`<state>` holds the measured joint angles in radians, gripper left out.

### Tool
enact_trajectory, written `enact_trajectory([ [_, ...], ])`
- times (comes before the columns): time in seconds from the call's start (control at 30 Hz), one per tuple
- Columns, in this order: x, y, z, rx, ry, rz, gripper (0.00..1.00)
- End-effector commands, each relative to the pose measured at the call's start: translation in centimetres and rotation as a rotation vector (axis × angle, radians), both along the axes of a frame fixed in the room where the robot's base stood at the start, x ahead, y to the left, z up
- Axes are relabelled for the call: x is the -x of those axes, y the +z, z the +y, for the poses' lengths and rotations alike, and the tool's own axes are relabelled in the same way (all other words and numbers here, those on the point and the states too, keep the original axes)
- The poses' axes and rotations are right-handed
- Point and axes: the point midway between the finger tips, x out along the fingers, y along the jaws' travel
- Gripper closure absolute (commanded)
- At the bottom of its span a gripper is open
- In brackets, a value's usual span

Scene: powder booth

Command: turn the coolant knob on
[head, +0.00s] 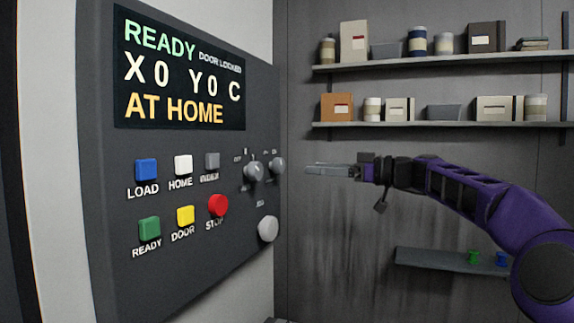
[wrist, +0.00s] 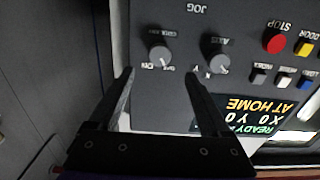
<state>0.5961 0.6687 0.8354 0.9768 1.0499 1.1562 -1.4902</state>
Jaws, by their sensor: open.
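The panel (head: 95,210) carries two small grey knobs. The knob farther from the red button, which I take as the coolant knob (head: 277,165), also shows in the wrist view (wrist: 160,54), where the panel appears upside down. Its small labels are hard to read, and its setting is unclear. The other knob (wrist: 216,62) is marked AXIS. My gripper (head: 309,169) is to the right of the panel in the head view. In the wrist view its fingers (wrist: 160,73) are apart and empty, with the coolant knob beyond the gap between their tips. I see no contact.
The panel has a display (head: 180,65), several coloured buttons, a red STOP button (head: 217,205) and a large round JOG dial (head: 268,229). Shelves (head: 440,62) with boxes and jars are on the back wall. A lower shelf (head: 430,261) sits beneath my arm.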

Motion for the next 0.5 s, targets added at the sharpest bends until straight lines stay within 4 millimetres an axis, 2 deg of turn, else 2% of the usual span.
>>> enact_trajectory([
  [0.1,-0.9,0.2,2.7,0.001,0.004,0.001,0.19],
  [0.3,-2.2,0.2,6.2,0.000,0.002,0.001,0.19],
  [0.5,-3.0,0.1,8.1,0.000,-0.001,0.001,0.19],
])
